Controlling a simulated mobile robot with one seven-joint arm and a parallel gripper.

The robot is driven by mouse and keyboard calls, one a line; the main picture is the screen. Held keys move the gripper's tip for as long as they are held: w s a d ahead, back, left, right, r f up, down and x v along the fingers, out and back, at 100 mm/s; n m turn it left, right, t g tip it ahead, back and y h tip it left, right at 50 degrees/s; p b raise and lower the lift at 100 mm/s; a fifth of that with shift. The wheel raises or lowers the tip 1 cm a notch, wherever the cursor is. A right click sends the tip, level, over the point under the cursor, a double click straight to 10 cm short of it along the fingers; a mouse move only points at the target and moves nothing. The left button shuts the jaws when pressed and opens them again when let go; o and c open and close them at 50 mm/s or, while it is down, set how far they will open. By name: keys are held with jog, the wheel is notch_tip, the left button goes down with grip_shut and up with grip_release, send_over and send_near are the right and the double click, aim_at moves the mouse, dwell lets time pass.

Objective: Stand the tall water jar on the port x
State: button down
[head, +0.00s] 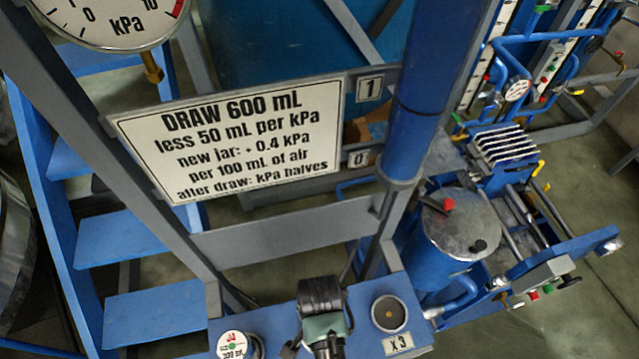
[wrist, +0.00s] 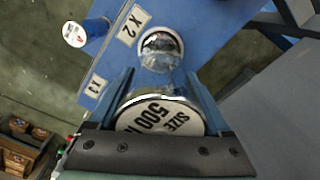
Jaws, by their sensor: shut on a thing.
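Beyond the lid a clear, glassy shape (wrist: 168,80) runs toward a round rim (wrist: 160,48) beside the X2 label (wrist: 132,25). I cannot tell whether the jar touches that spot. Port X3 (head: 389,312) shows as an empty round recess in the head view, with its label (head: 397,343) in front. In the head view my own arm hides the held jar and X2.
A white-lidded container (head: 234,345) stands left of my arm; a similar lid (wrist: 75,34) shows in the wrist view. A sign (head: 235,135) and a gauge (head: 110,15) stand behind the blue bench (head: 425,325). A blue tank (head: 445,250) is at the right.

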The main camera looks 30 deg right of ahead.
jog(key=shift+w+f, duration=0.1)
grip_release()
notch_tip(320, 180, up, 12)
jog(key=shift+r+b, duration=0.15)
jog(key=shift+b, duration=0.15)
dwell(0.3)
dwell(0.5)
